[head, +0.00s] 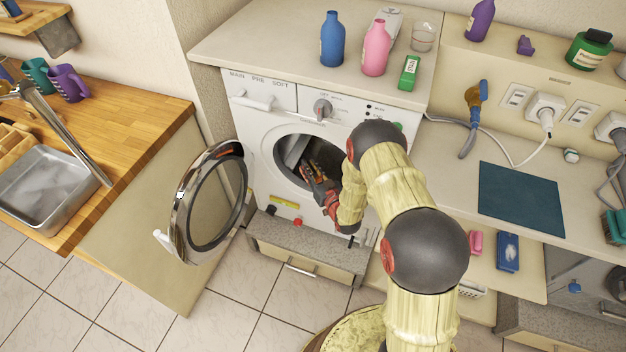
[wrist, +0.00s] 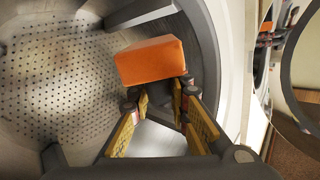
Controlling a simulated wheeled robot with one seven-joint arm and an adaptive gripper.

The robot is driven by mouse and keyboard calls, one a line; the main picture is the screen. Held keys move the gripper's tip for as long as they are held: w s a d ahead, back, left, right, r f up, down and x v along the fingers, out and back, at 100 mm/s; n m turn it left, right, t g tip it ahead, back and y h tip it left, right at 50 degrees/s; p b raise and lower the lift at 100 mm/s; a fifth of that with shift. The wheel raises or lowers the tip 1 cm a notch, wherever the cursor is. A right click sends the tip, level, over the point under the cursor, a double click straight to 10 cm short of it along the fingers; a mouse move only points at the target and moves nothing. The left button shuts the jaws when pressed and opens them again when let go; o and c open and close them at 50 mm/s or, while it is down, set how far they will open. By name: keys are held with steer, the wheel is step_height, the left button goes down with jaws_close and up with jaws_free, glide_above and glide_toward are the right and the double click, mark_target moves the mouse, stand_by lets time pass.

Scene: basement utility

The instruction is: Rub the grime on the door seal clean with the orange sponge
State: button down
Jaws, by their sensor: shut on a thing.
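The orange sponge (wrist: 152,61) is a block held at the tips of my gripper (wrist: 160,92), whose fingers are shut on it. In the head view my gripper (head: 318,187) reaches into the round opening of the white washing machine (head: 255,130), and the sponge is mostly hidden there. In the wrist view the sponge is in front of the perforated drum (wrist: 60,75), close to the grey door seal (wrist: 205,50) at the rim. I cannot tell whether it touches the seal. No grime can be made out clearly. The round door (head: 180,225) stands open to the left.
Bottles, including a blue one (head: 332,40) and a pink one (head: 376,48), stand on the machine's top with a green box (head: 409,72). A wooden counter with a metal sink (head: 45,190) is at left. A counter with sockets and a dark mat (head: 521,198) is at right.

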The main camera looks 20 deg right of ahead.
steer(key=shift+f, duration=0.1)
steer(key=f+b, duration=0.1)
steer(key=d+f+b, duration=0.1)
steer(key=f+b, duration=0.2)
steer(key=shift+s+d+f, duration=0.15)
steer(key=shift+s+f, duration=0.2)
steer(key=shift+s, duration=0.05)
steer(key=shift+d+f, duration=0.15)
steer(key=shift+f, duration=0.5)
steer(key=shift+s, duration=0.1)
steer(key=shift+f, duration=0.85)
stand_by(1.0)
